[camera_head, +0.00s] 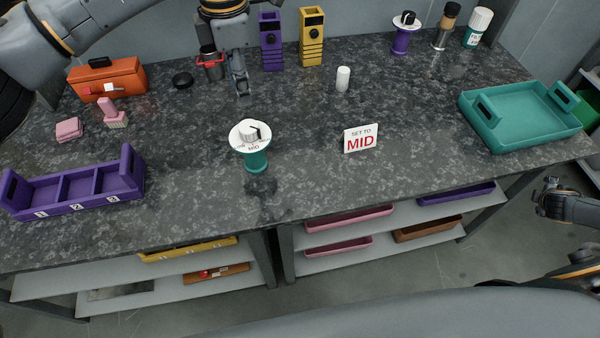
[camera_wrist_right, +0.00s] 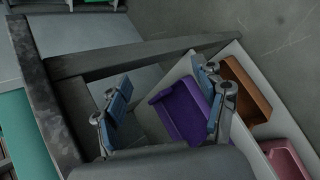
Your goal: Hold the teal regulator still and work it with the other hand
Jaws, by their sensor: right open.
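The teal regulator (camera_head: 256,160) stands upright near the middle of the dark stone counter. It has a white dial with a light knob on top; "MID" shows at the dial's front. A dark mark on the knob lies toward its right side, apart from "MID". A sign (camera_head: 360,139) to its right reads "SET TO MID". My left gripper (camera_head: 237,78) is over the back of the counter, behind the regulator and apart from it; its finger opening is unclear. My right gripper (camera_head: 555,190) is off the counter's right end; the right wrist view shows it open and empty (camera_wrist_right: 165,90).
A purple three-part tray (camera_head: 75,208) is at left, a teal tray (camera_head: 540,140) at right. A red-handled metal cup (camera_head: 211,68) is beside my left gripper. A white cylinder (camera_head: 343,79) and a purple knobbed device (camera_head: 401,40) stand behind. Counter around the regulator is clear.

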